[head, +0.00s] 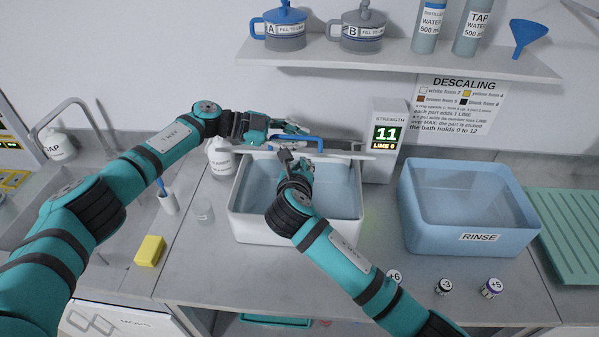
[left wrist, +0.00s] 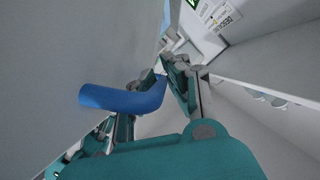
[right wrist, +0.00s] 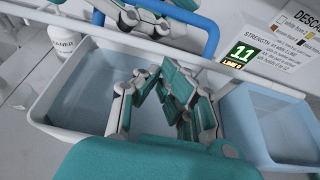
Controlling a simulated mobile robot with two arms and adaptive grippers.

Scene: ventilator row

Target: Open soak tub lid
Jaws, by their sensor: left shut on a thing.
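The soak tub (head: 242,222) is a white basin of pale blue liquid in the middle of the counter. Its pale lid (head: 335,156) stands raised along the tub's back edge, seen nearly edge-on, with a blue bar handle (head: 310,139). My left gripper (head: 290,132) is shut on that handle, behind the tub; the handle lies between its fingers in the left wrist view (left wrist: 150,97). My right gripper (head: 296,160) is over the tub's opening, in front of the lid, its fingertips close together with nothing between them (right wrist: 160,72). My right arm hides part of the tub.
The strength display box (head: 387,140) stands right behind the tub, and a blue rinse tub (head: 468,235) farther right. A white bottle (head: 221,157), small cup (head: 204,212) and yellow sponge (head: 150,251) are at left. A shelf (head: 400,58) overhangs the back.

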